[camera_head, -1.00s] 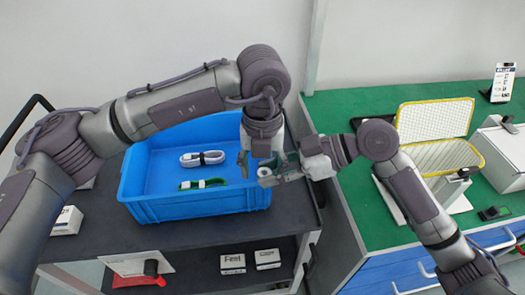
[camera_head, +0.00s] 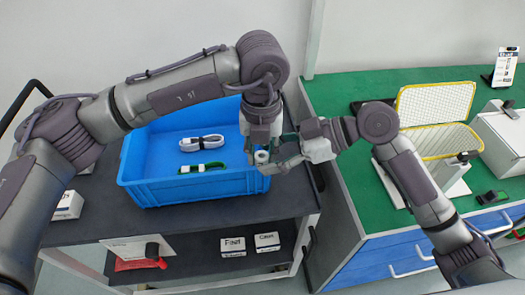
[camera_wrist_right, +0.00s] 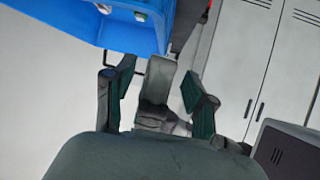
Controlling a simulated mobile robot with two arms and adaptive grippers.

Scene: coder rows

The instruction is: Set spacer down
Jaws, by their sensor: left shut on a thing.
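The spacer (camera_head: 261,157) is a small white ring-like piece in the head view, at the right front corner of the blue bin. My left gripper (camera_head: 259,152) points down from above and is shut on it. My right gripper (camera_head: 272,163) reaches in from the right, with its fingers close beside the spacer. In the right wrist view my right gripper (camera_wrist_right: 158,92) has its two fingers spread apart. A grey finger-like part shows between them there, and I cannot make out the spacer in that view. Whether the right fingers touch the spacer is unclear.
The blue bin (camera_head: 190,189) on the dark cart top (camera_head: 100,225) holds a white looped cable (camera_head: 201,143) and a green banded piece (camera_head: 202,168). A green workbench (camera_head: 340,95) stands at the right with a yellow-edged mesh case (camera_head: 434,103).

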